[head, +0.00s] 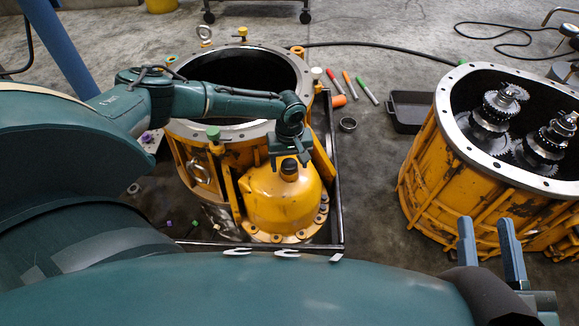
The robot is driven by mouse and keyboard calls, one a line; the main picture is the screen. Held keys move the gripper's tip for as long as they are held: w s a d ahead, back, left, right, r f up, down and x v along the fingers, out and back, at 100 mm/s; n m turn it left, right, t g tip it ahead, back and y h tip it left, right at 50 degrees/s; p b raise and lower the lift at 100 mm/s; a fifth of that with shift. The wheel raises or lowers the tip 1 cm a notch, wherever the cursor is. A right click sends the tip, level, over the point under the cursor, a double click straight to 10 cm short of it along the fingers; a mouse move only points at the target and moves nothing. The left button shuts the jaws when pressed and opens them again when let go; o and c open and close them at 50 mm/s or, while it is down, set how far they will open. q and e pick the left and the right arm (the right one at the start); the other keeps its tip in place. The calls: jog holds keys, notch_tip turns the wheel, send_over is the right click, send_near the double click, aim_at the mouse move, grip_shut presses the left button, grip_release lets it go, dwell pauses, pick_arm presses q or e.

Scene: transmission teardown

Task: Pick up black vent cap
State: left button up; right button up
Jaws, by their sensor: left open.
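The black vent cap (289,171) sits on top of the yellow domed housing (283,205) at the front of the left casing. My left gripper (290,162) is directly over the cap, pointing down, with its fingers apart on either side of the cap's upper part. I cannot tell whether the fingers touch it. The gripper body hides the cap's top. My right gripper (489,238) is at the lower right, with its two fingers apart and nothing between them.
The open yellow casing (188,150) stands in a dark-edged tray (338,200). A second casing (425,165) with gears stands at right. Between them lie a black bin (405,112), a ring (348,124) and several markers (367,90). A cable crosses the floor behind.

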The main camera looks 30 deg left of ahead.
pick_arm(q)
jog(key=c, duration=1.1)
jog(key=shift+r, duration=0.15)
